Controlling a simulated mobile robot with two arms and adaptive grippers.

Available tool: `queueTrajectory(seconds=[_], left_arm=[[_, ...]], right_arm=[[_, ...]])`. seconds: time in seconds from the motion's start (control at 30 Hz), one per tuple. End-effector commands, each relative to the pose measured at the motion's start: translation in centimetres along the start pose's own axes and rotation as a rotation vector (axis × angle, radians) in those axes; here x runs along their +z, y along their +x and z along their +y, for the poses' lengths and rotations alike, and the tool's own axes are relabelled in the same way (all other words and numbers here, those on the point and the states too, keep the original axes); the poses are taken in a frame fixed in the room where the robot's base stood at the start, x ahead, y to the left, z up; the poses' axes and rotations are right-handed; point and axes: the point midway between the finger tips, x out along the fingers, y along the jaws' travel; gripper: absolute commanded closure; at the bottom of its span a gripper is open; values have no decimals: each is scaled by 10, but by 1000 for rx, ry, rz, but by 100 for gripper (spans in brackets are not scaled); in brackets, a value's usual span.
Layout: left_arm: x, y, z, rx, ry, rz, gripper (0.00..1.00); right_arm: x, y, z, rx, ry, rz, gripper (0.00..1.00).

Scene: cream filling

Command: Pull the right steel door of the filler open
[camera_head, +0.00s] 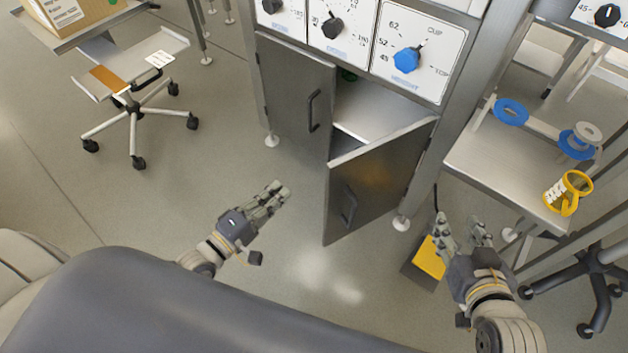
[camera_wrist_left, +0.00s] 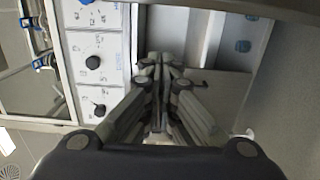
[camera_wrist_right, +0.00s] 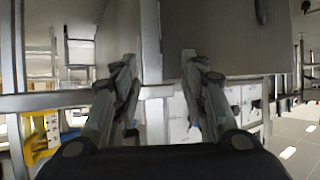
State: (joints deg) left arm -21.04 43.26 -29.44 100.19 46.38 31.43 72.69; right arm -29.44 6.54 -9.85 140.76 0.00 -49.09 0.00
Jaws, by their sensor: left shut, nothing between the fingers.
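The right steel door (camera_head: 378,182) of the filler stands partly open, swung out from the cabinet, with its dark handle (camera_head: 349,206) on the face towards me. The shelf inside shows behind it. The left steel door (camera_head: 296,92) looks shut, with its own dark handle (camera_head: 313,110). My left gripper (camera_head: 280,190) is shut and empty, left of the open door and apart from it; its closed fingers (camera_wrist_left: 160,66) fill the middle of the left wrist view. My right gripper (camera_head: 461,224) is open and empty, right of the open door, its fingers (camera_wrist_right: 158,68) spread apart.
A steel side table (camera_head: 500,170) at the right carries blue-and-white reels and a yellow cup-like item (camera_head: 568,193). A yellow object (camera_head: 430,258) lies low beside my right gripper. A stool (camera_head: 130,85) stands far left. Floor left of the doors is clear.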

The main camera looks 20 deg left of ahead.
Motion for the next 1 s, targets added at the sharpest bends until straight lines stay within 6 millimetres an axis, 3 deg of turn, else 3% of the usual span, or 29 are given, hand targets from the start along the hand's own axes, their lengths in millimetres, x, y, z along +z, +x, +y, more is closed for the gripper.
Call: queueTrajectory(seconds=[0.27, 0.53, 0.73, 1.0], left_arm=[[0, 47, -1, 6, 3, 1, 100], [1, 96, -1, 4, 3, 1, 100], [29, 85, -1, -1, 1, 0, 100], [39, 81, -1, 0, 5, 0, 100]], right_arm=[[-42, 4, -6, -13, 0, 209, 60], [-89, -6, -12, -28, 2, 450, 60], [-88, -6, -12, -26, 2, 434, 60], [-87, -6, -12, -26, 2, 431, 60]])
